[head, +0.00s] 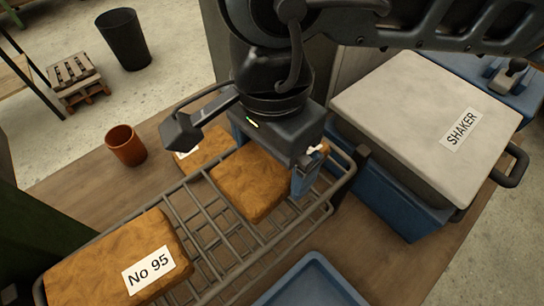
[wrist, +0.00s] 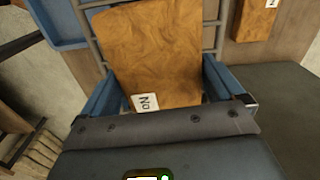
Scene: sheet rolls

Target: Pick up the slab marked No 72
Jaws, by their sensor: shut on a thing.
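An orange-brown slab (head: 252,186) is between the jaws of my gripper (head: 275,142), over the wire rack (head: 220,262). In the wrist view this held slab (wrist: 152,48) fills the space between the two blue fingers. Its white label reads "No"; the number is hidden by my gripper. I cannot tell whether the slab still touches the rack. A second slab, marked No 95 (head: 115,262), lies on the rack at the front left. A third slab (head: 208,150) lies behind the rack, its label mostly hidden; it also shows in the wrist view (wrist: 252,20).
A grey-lidded blue box marked SHAKER (head: 420,100) stands to the right of the rack. A brown cup (head: 125,146) stands at the back left. A blue tray (head: 312,284) is at the front. Bare wooden bench shows around the cup.

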